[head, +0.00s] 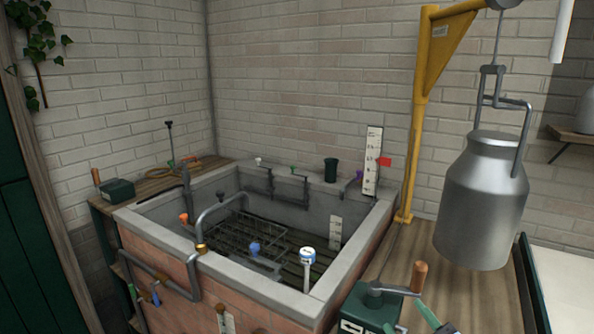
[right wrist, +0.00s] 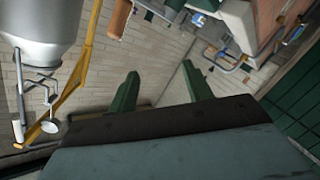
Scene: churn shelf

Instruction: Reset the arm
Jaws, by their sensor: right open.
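My right gripper (head: 410,322) shows at the bottom edge of the head view, just by a dark green crank box (head: 366,308) with a wooden handle (head: 420,276). In the right wrist view its two dark green fingers (right wrist: 161,86) stand apart with nothing between them. The wooden handle (right wrist: 119,18) shows beyond the left finger there; I cannot tell how near it is. Most of my right arm is out of the head view. My left gripper is not in view.
A brick-sided tank (head: 351,262) with a wire rack (head: 240,240) stands in the middle. A metal churn (head: 483,205) hangs from a yellow crane (head: 419,120) at right. A wooden shelf (head: 405,255) lies below it. A small green box (head: 118,189) stands at left.

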